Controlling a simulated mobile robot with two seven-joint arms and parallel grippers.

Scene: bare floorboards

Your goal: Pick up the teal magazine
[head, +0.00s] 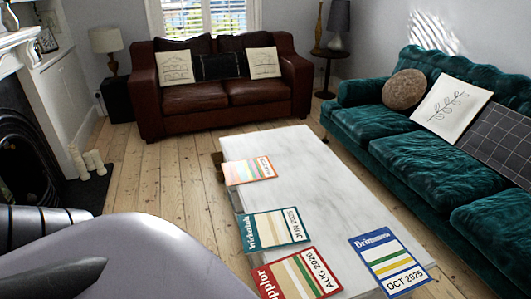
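The teal magazine (272,230) lies flat on the long white table, near its left edge. Its cover has pale and coloured stripes and the print "JUN 2025". A red magazine (299,275) lies just nearer to me, close beside it. Parts of my own body fill the lower left of the head view. Neither gripper can be made out there.
The white table (315,185) also bears an orange magazine (249,170) farther back and a blue magazine (392,262) at the right. A green sofa (415,150) flanks its right side; a brown leather sofa (200,97) stands behind. Floorboards (165,180) at left are clear.

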